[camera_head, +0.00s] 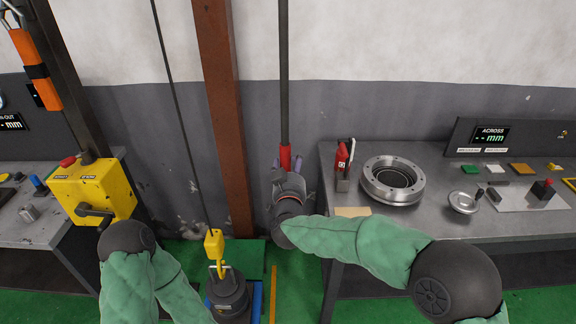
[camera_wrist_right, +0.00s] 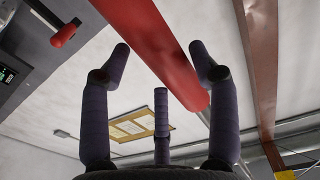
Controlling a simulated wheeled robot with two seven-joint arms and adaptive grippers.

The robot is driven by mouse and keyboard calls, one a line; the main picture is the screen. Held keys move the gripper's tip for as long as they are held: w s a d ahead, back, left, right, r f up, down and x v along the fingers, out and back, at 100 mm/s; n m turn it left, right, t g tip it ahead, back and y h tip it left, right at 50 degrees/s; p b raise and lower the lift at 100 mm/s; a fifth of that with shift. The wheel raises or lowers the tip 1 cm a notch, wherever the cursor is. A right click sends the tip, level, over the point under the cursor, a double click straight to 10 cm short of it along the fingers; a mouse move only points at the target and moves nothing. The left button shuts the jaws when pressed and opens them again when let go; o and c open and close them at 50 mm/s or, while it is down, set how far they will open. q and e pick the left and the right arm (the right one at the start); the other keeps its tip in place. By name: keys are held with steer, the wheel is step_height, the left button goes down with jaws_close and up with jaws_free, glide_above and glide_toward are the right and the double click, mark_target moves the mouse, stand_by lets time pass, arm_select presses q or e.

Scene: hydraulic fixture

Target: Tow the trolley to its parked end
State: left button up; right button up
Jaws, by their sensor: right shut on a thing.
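My right gripper (camera_head: 287,166) is shut on a red grip (camera_head: 285,154) at the lower end of a dark upright rod (camera_head: 284,70). In the right wrist view the red grip (camera_wrist_right: 165,50) runs between the fingers. The rod leaves the top of the head view, and the trolley cannot be made out. A thin dark cable (camera_head: 176,100) hangs left of the rod. It ends in a yellow hook block (camera_head: 214,246) at a dark load (camera_head: 228,294) with a metal shackle. My left gripper is out of view; only its arm shows at lower left.
A yellow control box (camera_head: 98,189) with a crank and red button stands left. A brown column (camera_head: 219,110) stands between cable and rod. A workbench (camera_head: 437,228) at right bears a metal ring (camera_head: 411,196) and small parts. Green floor (camera_head: 298,290) shows between load and bench.

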steer(key=shift+s+a+f+n+y, duration=0.2)
steer(key=shift+a+f+n+y, duration=0.15)
steer(key=shift+a+f, duration=0.35)
steer(key=shift+s+f, duration=0.15)
steer(key=shift+s, duration=0.45)
steer(key=shift+c, duration=0.8)
steer(key=shift+s, duration=0.7)
jaws_close()
steer(key=shift+s+r+p, duration=0.15)
steer(key=shift+s+r, duration=0.05)
steer(key=shift+s, duration=0.45)
steer(key=shift+s+r+p, duration=0.15)
steer(key=shift+s+r, duration=0.05)
steer(key=shift+s, duration=0.4)
steer(key=s+p, duration=0.1)
steer(key=s, duration=0.5)
steer(key=shift+s, duration=0.35)
steer(key=shift+d, duration=0.1)
